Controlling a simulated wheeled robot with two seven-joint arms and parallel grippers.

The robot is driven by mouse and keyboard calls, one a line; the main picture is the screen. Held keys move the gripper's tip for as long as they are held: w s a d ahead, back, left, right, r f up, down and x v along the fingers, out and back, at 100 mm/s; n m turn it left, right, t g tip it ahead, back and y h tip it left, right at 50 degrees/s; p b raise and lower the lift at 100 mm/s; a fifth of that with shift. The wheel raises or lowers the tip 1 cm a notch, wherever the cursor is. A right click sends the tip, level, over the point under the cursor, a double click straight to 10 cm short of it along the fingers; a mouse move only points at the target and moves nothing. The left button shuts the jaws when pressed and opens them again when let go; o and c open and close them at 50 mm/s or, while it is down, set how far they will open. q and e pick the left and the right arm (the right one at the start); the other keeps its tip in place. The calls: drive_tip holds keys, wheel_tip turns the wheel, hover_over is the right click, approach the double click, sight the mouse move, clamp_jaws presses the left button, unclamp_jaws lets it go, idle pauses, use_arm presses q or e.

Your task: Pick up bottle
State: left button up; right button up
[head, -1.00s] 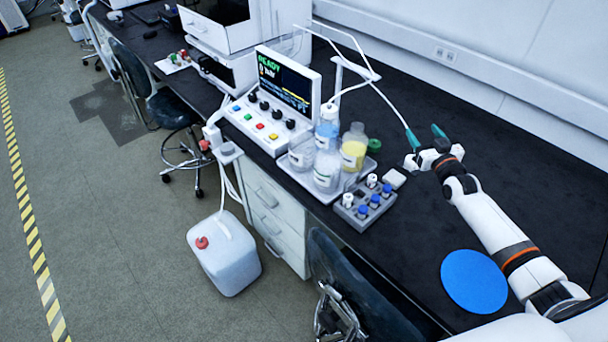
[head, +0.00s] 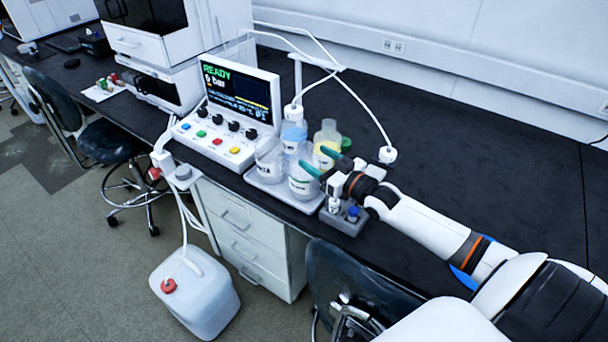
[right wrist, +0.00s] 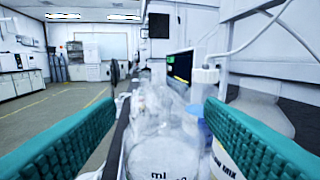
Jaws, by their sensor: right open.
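Several bottles stand on a light tray (head: 262,184) beside the console. A clear, labelled bottle (head: 302,180) is at the front, with another clear bottle (head: 268,160) to its left. Behind them are a capped bottle of blue liquid (head: 293,136) and an open-necked bottle of yellowish liquid (head: 326,138). My right gripper (head: 318,160) is open, its green fingers reaching over the front clear bottle. In the right wrist view a clear bottle (right wrist: 160,152) shows between the two fingers (right wrist: 158,125). Whether they touch it, I cannot tell. My left gripper is out of view.
A grey vial rack (head: 345,226) sits under my right wrist. The console (head: 222,130) stands left of the bottles. Tubing runs to the blue bottle and to a white cap (head: 388,155). The right back bench is clear.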

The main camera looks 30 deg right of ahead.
sight(311, 153)
drive_tip(key=shift+w, duration=0.65)
drive_tip(key=w, duration=0.4)
drive_tip(key=shift+a+f, duration=0.15)
drive_tip(key=shift+a, duration=0.25)
clamp_jaws()
